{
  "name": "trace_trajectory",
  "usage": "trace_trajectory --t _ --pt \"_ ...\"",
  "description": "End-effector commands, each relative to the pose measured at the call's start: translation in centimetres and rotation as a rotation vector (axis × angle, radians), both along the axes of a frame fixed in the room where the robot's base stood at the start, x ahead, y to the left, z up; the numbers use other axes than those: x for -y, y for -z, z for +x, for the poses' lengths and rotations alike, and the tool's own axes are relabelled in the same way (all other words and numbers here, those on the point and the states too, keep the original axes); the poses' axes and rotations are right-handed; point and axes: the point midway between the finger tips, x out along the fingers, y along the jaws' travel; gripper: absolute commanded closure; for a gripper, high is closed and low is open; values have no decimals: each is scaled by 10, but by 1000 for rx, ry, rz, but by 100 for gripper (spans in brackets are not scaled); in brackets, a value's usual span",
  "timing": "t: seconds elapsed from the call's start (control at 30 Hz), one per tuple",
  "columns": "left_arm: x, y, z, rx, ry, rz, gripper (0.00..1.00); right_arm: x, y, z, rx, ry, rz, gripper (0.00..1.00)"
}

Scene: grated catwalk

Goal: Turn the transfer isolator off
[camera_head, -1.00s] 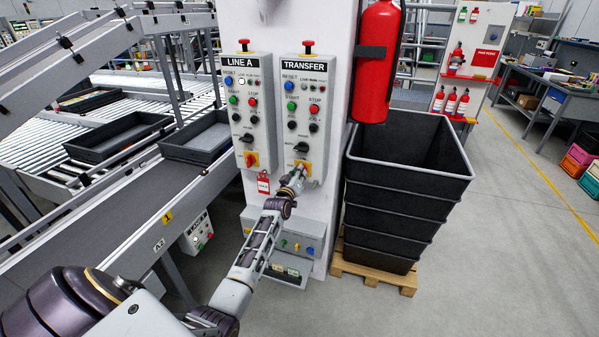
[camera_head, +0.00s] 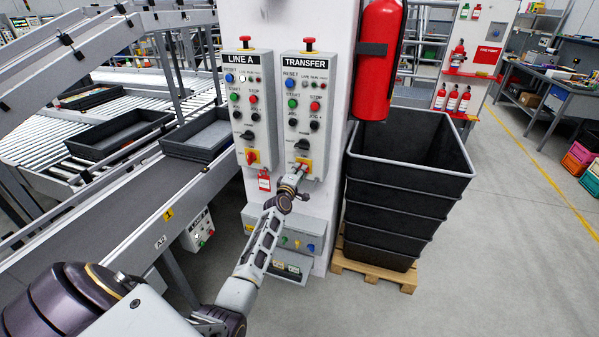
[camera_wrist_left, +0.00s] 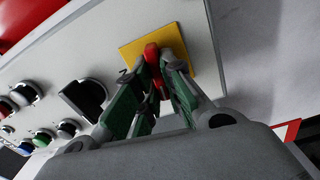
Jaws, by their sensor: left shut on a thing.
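The transfer isolator is a red handle on a yellow plate (camera_head: 306,163) at the foot of the grey TRANSFER panel (camera_head: 303,115). My left gripper (camera_head: 300,170) is at this plate and covers most of the handle in the head view. In the left wrist view the red handle (camera_wrist_left: 152,54) sits between the green-padded fingers of my left gripper (camera_wrist_left: 155,85), which is shut on it. There the handle seems to lie roughly across the panel's long axis; its exact angle is partly hidden. The yellow plate (camera_wrist_left: 183,42) shows behind it. My right gripper is not in view.
The LINE A panel (camera_head: 247,110), with its own red isolator and a red tag (camera_head: 264,181), is just left. A fire extinguisher (camera_head: 379,60) hangs right of the panel. Black crates (camera_head: 400,205) are stacked below it. A conveyor (camera_head: 100,220) runs at left.

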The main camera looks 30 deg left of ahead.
Motion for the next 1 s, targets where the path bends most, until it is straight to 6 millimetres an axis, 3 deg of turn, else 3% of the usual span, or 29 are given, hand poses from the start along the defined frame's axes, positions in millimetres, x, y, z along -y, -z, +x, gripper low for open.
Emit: trace_trajectory --t 0.3,0.77,0.8,0.93,1.0 --pt "-1 1 0 29 -1 -123 100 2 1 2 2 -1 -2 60" --pt "-1 1 0 33 -1 -139 100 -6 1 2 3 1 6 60" --pt "-1 1 0 33 -1 -139 86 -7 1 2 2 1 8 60" --pt "-1 1 0 32 -1 -138 69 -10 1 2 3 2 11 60" --pt "-1 1 0 32 0 -137 68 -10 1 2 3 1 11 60"
